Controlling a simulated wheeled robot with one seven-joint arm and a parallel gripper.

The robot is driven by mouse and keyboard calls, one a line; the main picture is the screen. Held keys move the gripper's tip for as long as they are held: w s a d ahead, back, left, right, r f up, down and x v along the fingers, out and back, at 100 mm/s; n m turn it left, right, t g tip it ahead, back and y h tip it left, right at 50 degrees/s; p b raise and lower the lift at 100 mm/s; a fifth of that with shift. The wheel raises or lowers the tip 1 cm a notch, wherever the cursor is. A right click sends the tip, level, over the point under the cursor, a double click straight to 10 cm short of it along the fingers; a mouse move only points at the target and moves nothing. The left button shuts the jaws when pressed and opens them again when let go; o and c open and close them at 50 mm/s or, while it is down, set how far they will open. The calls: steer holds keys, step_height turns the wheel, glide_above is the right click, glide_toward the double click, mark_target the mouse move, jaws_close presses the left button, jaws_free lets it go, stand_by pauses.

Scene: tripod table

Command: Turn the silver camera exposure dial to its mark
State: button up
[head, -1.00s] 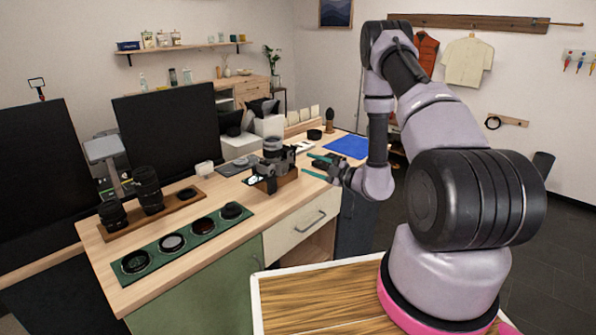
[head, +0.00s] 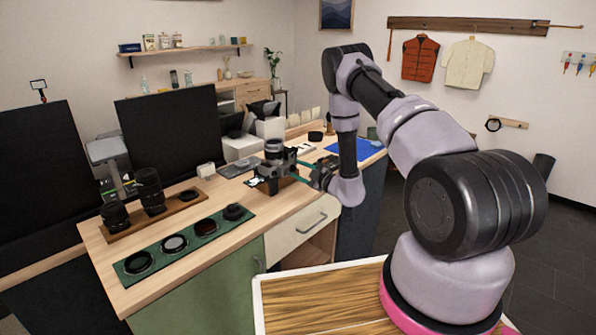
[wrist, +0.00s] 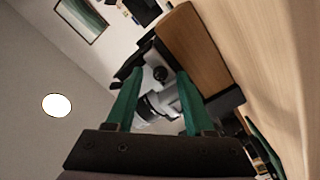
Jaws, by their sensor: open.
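The camera (head: 273,166), dark and silver with a cylinder on top, stands on a wooden block on the workbench. My gripper (head: 294,171) is just right of it, its two green fingers apart and pointing at the camera. In the wrist view my gripper (wrist: 155,88) is open, with grey and black camera parts (wrist: 158,101) showing beyond and between the fingers. A small round dark knob (wrist: 160,73) shows there. I cannot tell for sure which part is the silver dial, and its mark is too small to see.
A green mat with round filters (head: 184,243) and a wooden tray with lenses (head: 168,211) lie left of the camera. A blue mat (head: 350,151) lies behind right. The wooden block (wrist: 195,48) is close to the right finger in the wrist view.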

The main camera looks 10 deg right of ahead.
steer(key=shift+w+a, duration=0.15)
jaws_close()
